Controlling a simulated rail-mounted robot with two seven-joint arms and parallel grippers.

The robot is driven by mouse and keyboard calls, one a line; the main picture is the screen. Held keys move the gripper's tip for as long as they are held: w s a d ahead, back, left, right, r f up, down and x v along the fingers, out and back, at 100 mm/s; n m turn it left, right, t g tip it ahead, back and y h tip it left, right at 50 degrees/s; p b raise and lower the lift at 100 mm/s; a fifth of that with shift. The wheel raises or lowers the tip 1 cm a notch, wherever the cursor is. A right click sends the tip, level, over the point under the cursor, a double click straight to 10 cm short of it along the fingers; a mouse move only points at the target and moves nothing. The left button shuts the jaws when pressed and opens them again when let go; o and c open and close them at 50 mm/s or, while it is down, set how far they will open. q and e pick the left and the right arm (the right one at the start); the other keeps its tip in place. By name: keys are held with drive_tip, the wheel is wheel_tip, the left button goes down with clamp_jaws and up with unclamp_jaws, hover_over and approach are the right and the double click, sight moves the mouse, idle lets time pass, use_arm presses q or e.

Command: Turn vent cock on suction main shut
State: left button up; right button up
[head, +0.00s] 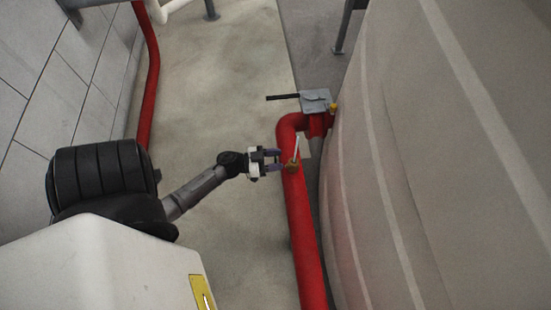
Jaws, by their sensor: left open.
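The vent cock (292,163) is a small brass fitting on the pipe's side, with a thin pale lever (297,146) pointing up in the picture. My left gripper (279,161) is open at the cock, its fingers reaching the brass body from the left. I cannot tell whether the fingers touch it. My right gripper is not in view.
A large pale curved tank (440,160) fills the right side. Another red pipe (149,90) runs along the tiled wall at left. The floor (215,110) between is clear.

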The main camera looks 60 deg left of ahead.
use_arm(q)
drive_tip(key=shift+c, duration=0.2)
clamp_jaws()
idle(0.3)
